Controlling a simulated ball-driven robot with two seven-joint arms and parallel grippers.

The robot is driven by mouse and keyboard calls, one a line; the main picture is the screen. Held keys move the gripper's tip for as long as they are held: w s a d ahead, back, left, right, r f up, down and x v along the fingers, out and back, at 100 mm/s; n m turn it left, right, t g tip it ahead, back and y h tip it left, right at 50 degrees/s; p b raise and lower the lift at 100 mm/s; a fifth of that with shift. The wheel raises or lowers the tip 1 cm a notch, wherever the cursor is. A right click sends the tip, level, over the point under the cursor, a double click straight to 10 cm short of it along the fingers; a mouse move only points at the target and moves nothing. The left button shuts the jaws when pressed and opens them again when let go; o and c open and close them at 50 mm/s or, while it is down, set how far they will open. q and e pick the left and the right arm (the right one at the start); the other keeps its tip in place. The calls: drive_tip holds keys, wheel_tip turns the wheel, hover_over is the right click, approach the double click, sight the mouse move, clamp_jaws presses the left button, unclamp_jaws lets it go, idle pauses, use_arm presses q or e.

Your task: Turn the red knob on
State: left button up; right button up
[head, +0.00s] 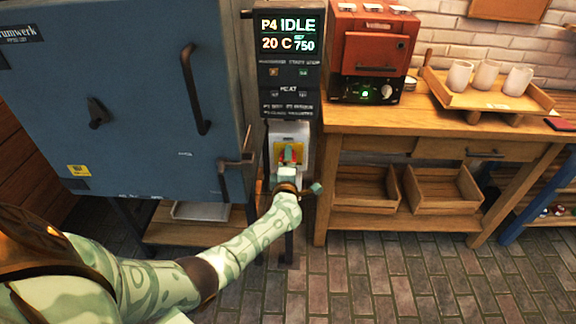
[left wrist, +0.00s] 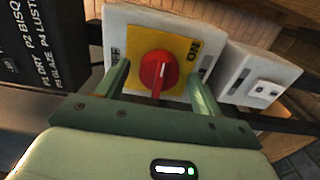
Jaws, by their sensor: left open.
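The red knob (left wrist: 158,72) sits on a yellow plate (left wrist: 183,50) on a white switch box, with "ON" at the plate's right and a partly hidden "OFF" at its left in the left wrist view. In the head view the knob (head: 290,153) is small, below the kiln's control panel. My left gripper (left wrist: 160,68) is open, its fingers on either side of the knob in the picture; I cannot tell whether they touch it. The left gripper also shows in the head view (head: 289,172). My right gripper is out of view.
A blue kiln (head: 140,100) with handles stands left of the switch. The control panel (head: 288,60) reads IDLE. A wooden workbench (head: 430,118) at right holds a red oven (head: 372,55) and a tray (head: 505,103) of white cups. A second white box (left wrist: 262,75) is beside the switch.

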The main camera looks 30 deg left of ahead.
use_arm(q)
drive_tip(key=p+v, duration=0.4)
drive_tip(key=v, duration=1.2)
drive_tip(key=shift+s, duration=0.2)
